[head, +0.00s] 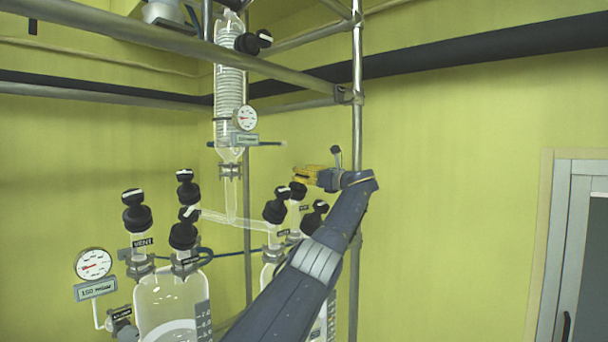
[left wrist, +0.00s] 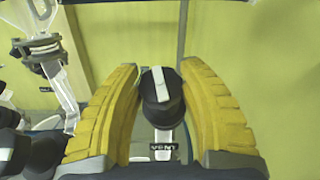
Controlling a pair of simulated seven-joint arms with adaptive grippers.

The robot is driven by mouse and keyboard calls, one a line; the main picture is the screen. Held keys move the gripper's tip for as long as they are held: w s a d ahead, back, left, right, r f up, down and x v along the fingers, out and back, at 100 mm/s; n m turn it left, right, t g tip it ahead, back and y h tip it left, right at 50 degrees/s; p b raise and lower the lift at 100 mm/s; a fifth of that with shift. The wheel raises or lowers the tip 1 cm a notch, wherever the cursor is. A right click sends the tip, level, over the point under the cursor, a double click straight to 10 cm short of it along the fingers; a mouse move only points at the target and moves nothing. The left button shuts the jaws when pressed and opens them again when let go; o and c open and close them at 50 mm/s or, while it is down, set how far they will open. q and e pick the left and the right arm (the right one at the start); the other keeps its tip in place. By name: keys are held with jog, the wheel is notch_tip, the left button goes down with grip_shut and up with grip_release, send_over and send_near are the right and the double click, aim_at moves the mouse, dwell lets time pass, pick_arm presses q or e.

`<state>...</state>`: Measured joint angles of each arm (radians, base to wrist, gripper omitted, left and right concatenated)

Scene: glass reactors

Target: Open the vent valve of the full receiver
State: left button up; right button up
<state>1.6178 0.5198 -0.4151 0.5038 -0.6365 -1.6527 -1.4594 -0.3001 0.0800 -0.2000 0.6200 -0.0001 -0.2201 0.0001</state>
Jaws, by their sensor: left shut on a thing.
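My left gripper (head: 306,176) has yellow fingers and is at the top of a black valve knob (head: 298,191) on the right-hand receiver (head: 267,275). In the left wrist view the gripper (left wrist: 160,95) is shut on this knob (left wrist: 161,112), which has a white stripe on top. A label reading VENT (left wrist: 163,152) shows just below it. The left-hand receiver (head: 170,295) holds pale contents, and its own vent knob (head: 137,212) stands above another VENT label (head: 143,242). My arm hides much of the right-hand receiver, so its fill cannot be told. My right gripper is not in view.
More black knobs (head: 276,206) (head: 313,218) stand close to the held one. A glass condenser (head: 229,90) hangs above, with a gauge (head: 245,117). A metal upright (head: 357,120) stands just right of my gripper. A dial gauge (head: 94,264) is at left.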

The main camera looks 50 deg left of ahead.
pick_arm(q)
jog(key=shift+n+g, duration=0.3)
dwell(0.7)
jog(key=o, duration=1.2)
jog(key=shift+a, duration=0.1)
jog(key=shift+w+d+f, duration=0.1)
jog(key=shift+w+d, duration=0.1)
jog(key=shift+d, duration=0.5)
jog(key=v, duration=1)
jog(key=shift+d, duration=0.35)
